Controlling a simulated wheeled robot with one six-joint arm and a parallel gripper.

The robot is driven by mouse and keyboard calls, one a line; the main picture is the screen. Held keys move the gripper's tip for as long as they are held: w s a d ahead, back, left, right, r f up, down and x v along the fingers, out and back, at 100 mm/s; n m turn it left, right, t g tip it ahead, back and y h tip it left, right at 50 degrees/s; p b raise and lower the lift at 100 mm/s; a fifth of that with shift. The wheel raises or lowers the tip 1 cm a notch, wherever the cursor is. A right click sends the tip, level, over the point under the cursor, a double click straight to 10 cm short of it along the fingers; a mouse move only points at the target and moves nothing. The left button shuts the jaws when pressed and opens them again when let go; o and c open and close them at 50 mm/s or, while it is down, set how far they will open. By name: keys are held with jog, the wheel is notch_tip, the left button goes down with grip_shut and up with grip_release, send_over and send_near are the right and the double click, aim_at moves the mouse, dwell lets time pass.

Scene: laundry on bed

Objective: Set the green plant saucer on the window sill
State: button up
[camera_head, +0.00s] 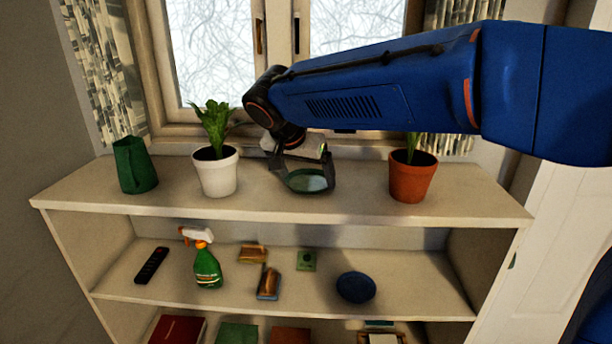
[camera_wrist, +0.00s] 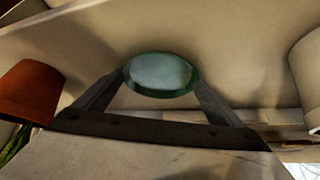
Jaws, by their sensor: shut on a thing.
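The green plant saucer (camera_head: 306,181) is a shallow round dish between the fingers of my gripper (camera_head: 305,178). My gripper is shut on it, over the sill-like top board (camera_head: 450,203) of the shelf unit below the window. In the wrist view the saucer (camera_wrist: 160,74) sits between both fingertips of my gripper (camera_wrist: 162,78), one finger on each side.
A white pot with a plant (camera_head: 217,175) stands left of the saucer, and a terracotta pot (camera_head: 411,179) right of it. A green pitcher (camera_head: 135,166) stands at the far left. The lower shelf holds a spray bottle (camera_head: 208,268), a remote (camera_head: 151,265) and a blue dish (camera_head: 355,287).

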jog(key=shift+f, duration=0.1)
jog(key=o, duration=0.9)
jog(key=v, duration=1.2)
jog(key=shift+d, duration=0.1)
